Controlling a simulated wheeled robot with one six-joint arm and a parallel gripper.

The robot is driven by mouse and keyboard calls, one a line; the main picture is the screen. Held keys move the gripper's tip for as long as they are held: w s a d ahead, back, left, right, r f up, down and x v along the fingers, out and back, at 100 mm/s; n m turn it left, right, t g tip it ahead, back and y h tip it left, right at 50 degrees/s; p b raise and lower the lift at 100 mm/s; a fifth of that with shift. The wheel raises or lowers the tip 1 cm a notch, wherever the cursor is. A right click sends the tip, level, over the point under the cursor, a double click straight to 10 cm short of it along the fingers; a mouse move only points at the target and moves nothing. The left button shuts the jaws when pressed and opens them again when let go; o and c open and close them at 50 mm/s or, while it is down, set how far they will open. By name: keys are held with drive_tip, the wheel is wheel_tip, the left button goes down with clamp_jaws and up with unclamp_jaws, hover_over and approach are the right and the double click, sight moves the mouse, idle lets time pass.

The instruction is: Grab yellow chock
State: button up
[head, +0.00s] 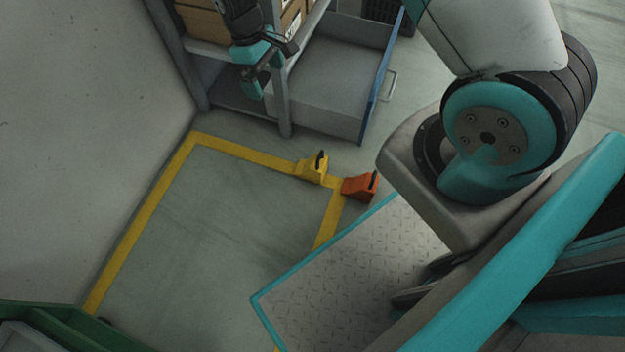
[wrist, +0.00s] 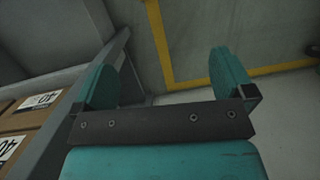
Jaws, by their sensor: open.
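The yellow chock (head: 312,167) sits on the floor at the yellow line, near the corner of the marked area, with a black handle on it. An orange chock (head: 360,186) sits just to its right. My gripper (head: 266,76) is up by the shelf at the top of the head view, apart from the chock. In the wrist view my gripper (wrist: 175,80) shows two teal fingers spread wide with nothing between them. The yellow chock cannot be made out in the wrist view.
A grey shelf (head: 285,110) with cardboard boxes (head: 205,22) stands beside my gripper. An open drawer (head: 335,75) with a blue front juts out to the right. A green container (head: 60,328) is at the lower left. The floor inside the yellow line (head: 150,205) is clear.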

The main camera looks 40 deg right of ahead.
drive_tip(key=g+h+b, duration=0.1)
drive_tip(key=h+b, duration=0.1)
drive_tip(key=b, duration=0.5)
approach(312, 161)
drive_tip(key=b+x, duration=0.1)
drive_tip(key=b, duration=0.1)
drive_tip(key=b+x, duration=0.4)
drive_tip(key=shift+w+f, duration=0.2)
drive_tip(key=shift+w, duration=0.05)
drive_tip(key=b+x, duration=0.1)
drive_tip(key=x, duration=0.1)
drive_tip(key=b+x, duration=0.3)
drive_tip(key=x, duration=0.1)
drive_tip(key=shift+s, duration=0.3)
drive_tip(key=shift+r, duration=0.15)
drive_tip(key=c, duration=1.2)
drive_tip(key=shift+r, duration=0.1)
